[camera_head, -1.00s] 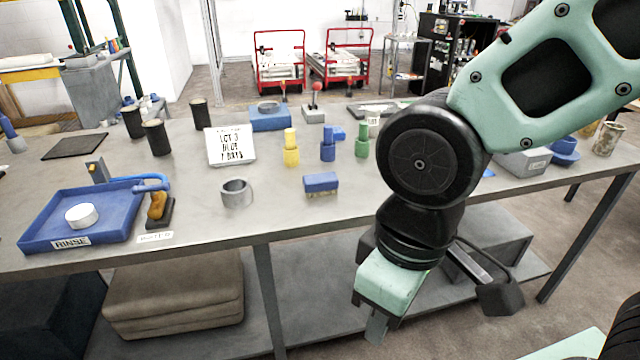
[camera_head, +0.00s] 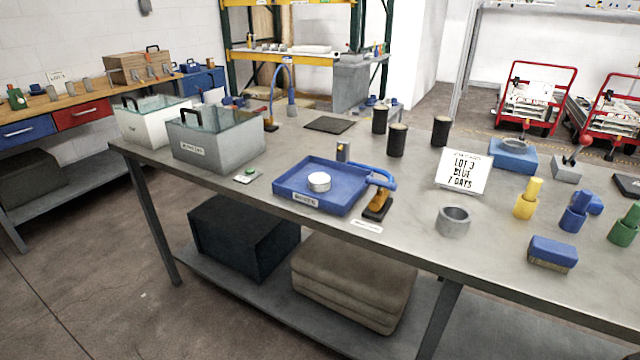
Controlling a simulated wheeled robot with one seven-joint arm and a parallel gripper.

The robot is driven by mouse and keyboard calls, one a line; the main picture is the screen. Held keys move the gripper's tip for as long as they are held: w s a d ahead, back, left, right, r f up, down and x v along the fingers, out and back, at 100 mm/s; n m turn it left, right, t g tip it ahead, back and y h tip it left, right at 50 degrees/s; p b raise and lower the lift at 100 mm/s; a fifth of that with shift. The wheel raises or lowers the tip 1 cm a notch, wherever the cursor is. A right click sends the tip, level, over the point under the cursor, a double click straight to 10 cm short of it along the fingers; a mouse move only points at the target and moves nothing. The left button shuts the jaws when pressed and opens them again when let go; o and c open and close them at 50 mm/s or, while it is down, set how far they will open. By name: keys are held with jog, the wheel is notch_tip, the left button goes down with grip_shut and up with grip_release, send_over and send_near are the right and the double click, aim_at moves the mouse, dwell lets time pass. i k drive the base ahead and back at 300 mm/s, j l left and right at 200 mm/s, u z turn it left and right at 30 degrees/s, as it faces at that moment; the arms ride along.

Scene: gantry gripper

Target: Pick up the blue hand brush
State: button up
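The blue hand brush (camera_head: 553,250) lies on the grey workbench (camera_head: 410,245), near its front edge at the lower right. It has a blue block on top and tan bristles facing down. Nothing touches it. My gripper and arm are out of view, so I cannot see whether the gripper is open or shut.
A grey ring (camera_head: 453,222) stands left of the brush. Yellow (camera_head: 526,200), blue (camera_head: 575,212) and green (camera_head: 626,226) bottle-like pieces stand behind it. The bench around the brush is clear.

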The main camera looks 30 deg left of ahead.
aim_at(549, 253)
jog(key=i+j+z, duration=0.25)
jog(key=i, duration=0.2)
jog(key=i+j+z, duration=0.25)
jog(key=i, duration=0.25)
jog(key=l, duration=0.1)
